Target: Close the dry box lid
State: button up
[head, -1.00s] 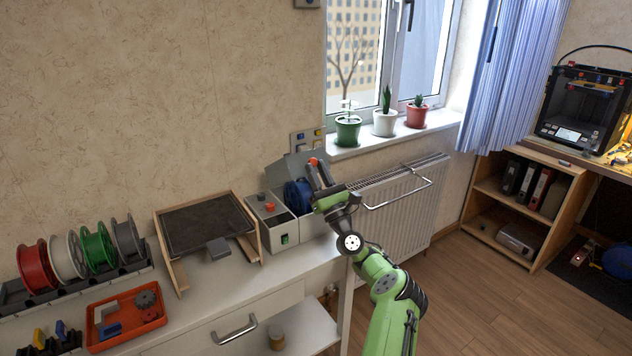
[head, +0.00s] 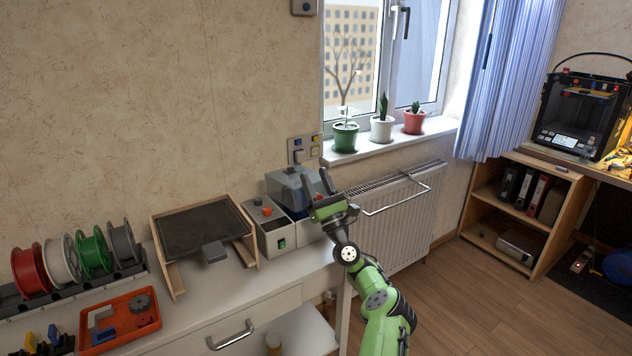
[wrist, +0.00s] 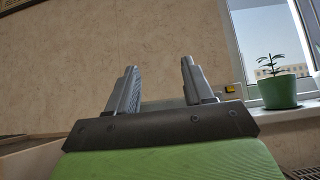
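The dry box (head: 273,239) is a light grey unit on the right end of the white bench. The fingers are apart and empty, as the wrist view also shows (wrist: 160,85). I cannot tell whether they touch the lid.
A wood-framed dark panel (head: 205,229) stands left of the box. Further left are a spool rack (head: 75,285) and an orange tray (head: 119,322). A radiator (head: 395,215) is behind my arm on the right. Potted plants stand on the windowsill (head: 395,142).

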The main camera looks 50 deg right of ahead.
jog(key=shift+f, duration=0.15)
jog(key=p+v, duration=0.1)
jog(key=v, duration=1.4)
jog(key=shift+s+f+p, duration=0.2)
jog(key=shift+p, duration=0.15)
